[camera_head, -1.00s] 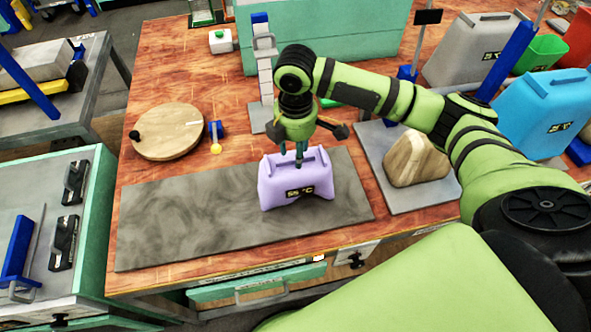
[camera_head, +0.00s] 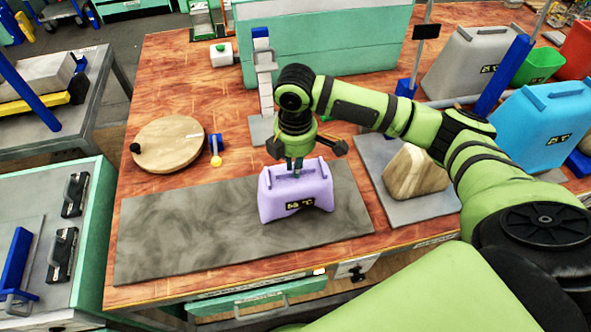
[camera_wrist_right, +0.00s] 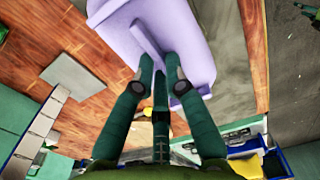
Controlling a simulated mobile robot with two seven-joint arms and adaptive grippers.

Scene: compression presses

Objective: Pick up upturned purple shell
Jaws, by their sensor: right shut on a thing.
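The purple shell (camera_head: 275,202) is a block-like piece with a handle bar on top and a dark label on its front. It is over the right half of the grey mat (camera_head: 180,245) in the head view. My right gripper (camera_head: 295,168) comes down from above and is shut on the shell's top handle. In the right wrist view the shell (camera_wrist_right: 195,30) fills the top middle, with the handle between my fingertips (camera_wrist_right: 160,68). I cannot tell whether its underside touches the mat. My left gripper is not in view.
A round wooden disc (camera_head: 168,148) and a blue-and-yellow tool (camera_head: 215,152) lie to the left. A wooden block (camera_head: 415,172) sits on a grey plate to the right. Grey (camera_head: 465,65) and blue (camera_head: 540,125) shells stand further right. The mat's left part is clear.

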